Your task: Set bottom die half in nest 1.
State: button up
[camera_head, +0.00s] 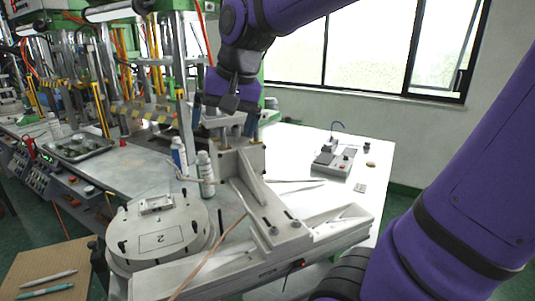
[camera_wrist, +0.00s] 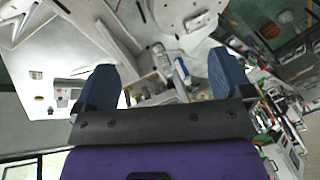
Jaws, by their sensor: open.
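My gripper (camera_head: 225,122) is open and empty, pointing down above a grey metal bracket (camera_head: 235,158) behind the turntable. In the wrist view its two blue fingers stand wide apart with nothing held between them (camera_wrist: 160,68). The round pale turntable (camera_head: 140,258) is at the lower left, with a plate marked 2 facing the camera. A small metal block (camera_head: 157,205) sits on the turntable's far side; it also shows in the wrist view (camera_wrist: 197,22). It may be the bottom die half, but I cannot tell. I see no label for nest 1.
Two bottles (camera_head: 205,172) stand between the turntable and the bracket. A long pale machine arm (camera_head: 270,230) runs beside the turntable. A grey control box (camera_head: 333,160) is on the white table at right. A metal tray (camera_head: 80,147) and presses stand at left.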

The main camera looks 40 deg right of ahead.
jog(key=s+f+n, duration=0.1)
jog(key=s+n, duration=0.1)
jog(key=s, duration=0.4)
jog(key=s+f+n+t+h, duration=0.1)
jog(key=s+n, duration=0.2)
jog(key=s, duration=0.3)
jog(key=shift+f+n, duration=0.3)
jog(key=shift+f, duration=0.1)
jog(key=shift+s, duration=0.1)
